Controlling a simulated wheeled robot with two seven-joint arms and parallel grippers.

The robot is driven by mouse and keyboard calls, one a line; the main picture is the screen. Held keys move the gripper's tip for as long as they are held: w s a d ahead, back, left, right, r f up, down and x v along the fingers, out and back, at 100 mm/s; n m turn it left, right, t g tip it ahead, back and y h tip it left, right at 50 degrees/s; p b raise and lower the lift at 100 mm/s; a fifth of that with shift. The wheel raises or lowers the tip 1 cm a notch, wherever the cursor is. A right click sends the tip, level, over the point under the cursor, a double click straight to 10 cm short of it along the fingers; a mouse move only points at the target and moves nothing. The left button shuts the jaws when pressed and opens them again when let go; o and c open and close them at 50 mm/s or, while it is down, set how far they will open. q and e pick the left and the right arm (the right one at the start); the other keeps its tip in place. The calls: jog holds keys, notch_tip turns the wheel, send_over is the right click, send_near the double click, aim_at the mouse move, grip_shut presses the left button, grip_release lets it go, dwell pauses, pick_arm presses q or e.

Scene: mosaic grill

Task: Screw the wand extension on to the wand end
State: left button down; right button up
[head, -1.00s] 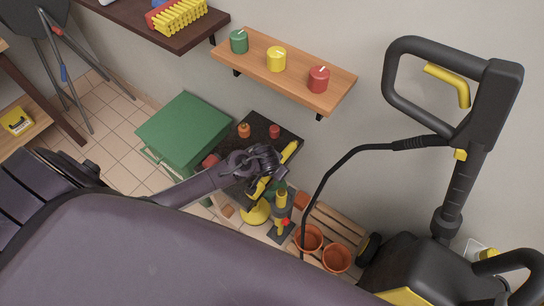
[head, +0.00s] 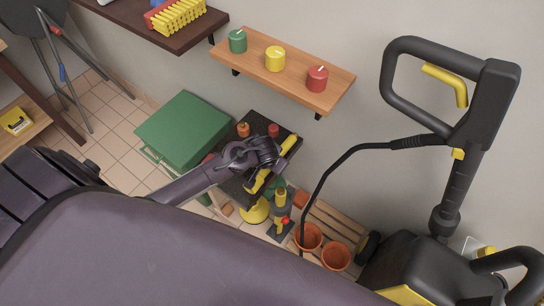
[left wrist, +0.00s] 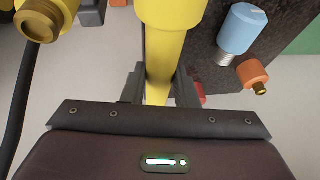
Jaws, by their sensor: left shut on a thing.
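My left gripper (head: 268,158) is shut on a long yellow tube, which I take to be the wand extension (head: 286,143). It is held over the dark speckled top (head: 284,166). In the left wrist view the yellow tube (left wrist: 166,45) runs up between the two fingers of the gripper (left wrist: 160,85), with its far end outside the picture. A yellow fitting with a brass-coloured open end (left wrist: 38,20) is at the upper left, apart from the tube; I cannot tell whether it is the wand end. My right gripper is not in view.
An orange nozzle (head: 243,130) and a red one (head: 273,130) sit on the dark top. A blue cylinder (left wrist: 240,30) is right of the tube. A green box (head: 185,125) stands left. The pressure washer (head: 420,262) and clay pots (head: 336,257) are right. A candle shelf (head: 250,50) hangs behind.

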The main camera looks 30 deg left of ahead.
pick_arm(q)
notch_tip(320, 180, up, 16)
jog(key=p, duration=0.2)
jog(key=shift+r+p, duration=0.2)
jog(key=shift+p, duration=0.15)
jog(key=shift+s, duration=0.1)
